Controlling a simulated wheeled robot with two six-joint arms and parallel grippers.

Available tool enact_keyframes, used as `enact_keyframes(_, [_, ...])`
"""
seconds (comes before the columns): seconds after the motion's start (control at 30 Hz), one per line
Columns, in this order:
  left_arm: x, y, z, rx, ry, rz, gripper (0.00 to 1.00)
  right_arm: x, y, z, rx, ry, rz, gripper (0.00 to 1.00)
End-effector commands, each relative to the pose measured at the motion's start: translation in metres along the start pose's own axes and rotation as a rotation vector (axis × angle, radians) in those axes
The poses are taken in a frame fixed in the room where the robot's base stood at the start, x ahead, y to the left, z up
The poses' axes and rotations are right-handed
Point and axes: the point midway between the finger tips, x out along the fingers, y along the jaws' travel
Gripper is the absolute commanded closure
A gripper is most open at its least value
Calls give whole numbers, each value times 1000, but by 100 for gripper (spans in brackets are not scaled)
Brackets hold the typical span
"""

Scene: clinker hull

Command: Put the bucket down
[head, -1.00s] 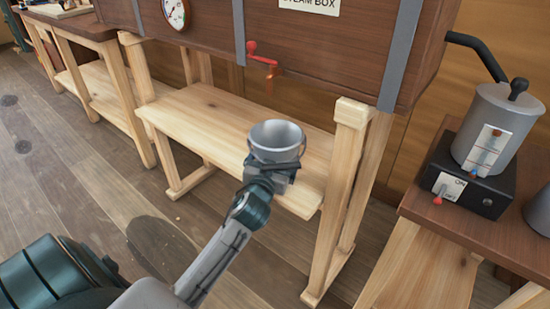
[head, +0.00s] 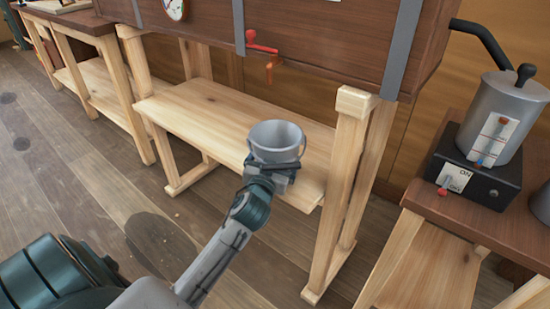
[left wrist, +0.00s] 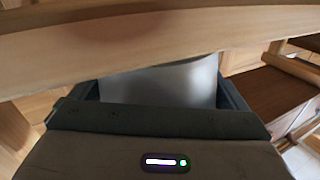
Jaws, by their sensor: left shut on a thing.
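The grey metal bucket (head: 277,141) is upright at the end of my left arm, in front of the steam box in the head view. My left gripper (head: 272,168) is shut on it. The bucket appears over the right part of the low wooden shelf (head: 200,118); I cannot tell whether its base touches the wood. In the left wrist view the bucket's grey side (left wrist: 160,84) shows between the dark fingers (left wrist: 160,92), with a pale wooden edge (left wrist: 120,40) close across the top. My right gripper is not in view.
The dark steam box (head: 330,35) stands above the shelf, with a red-handled tap (head: 263,50) on its front. A wooden post (head: 345,170) is close to the bucket's right. A boiler (head: 500,120) stands on a bench further right. The left half of the shelf is bare.

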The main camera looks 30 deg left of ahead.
Motion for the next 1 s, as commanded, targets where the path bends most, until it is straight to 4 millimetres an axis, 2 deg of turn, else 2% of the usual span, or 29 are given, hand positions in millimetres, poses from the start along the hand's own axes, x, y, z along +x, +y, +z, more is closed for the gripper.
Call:
enact_keyframes(0.33, [0,1,8,0,1,0,39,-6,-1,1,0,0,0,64])
enact_keyframes(0.37, [0,1,7,0,1,0,3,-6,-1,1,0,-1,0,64])
enact_keyframes(0.4, [0,1,7,0,1,0,0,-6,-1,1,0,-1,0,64])
enact_keyframes(0.77, [-2,1,8,0,-1,0,0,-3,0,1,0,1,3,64])
enact_keyframes(1.0, [-50,1,8,-2,-3,1,0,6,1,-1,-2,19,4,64])
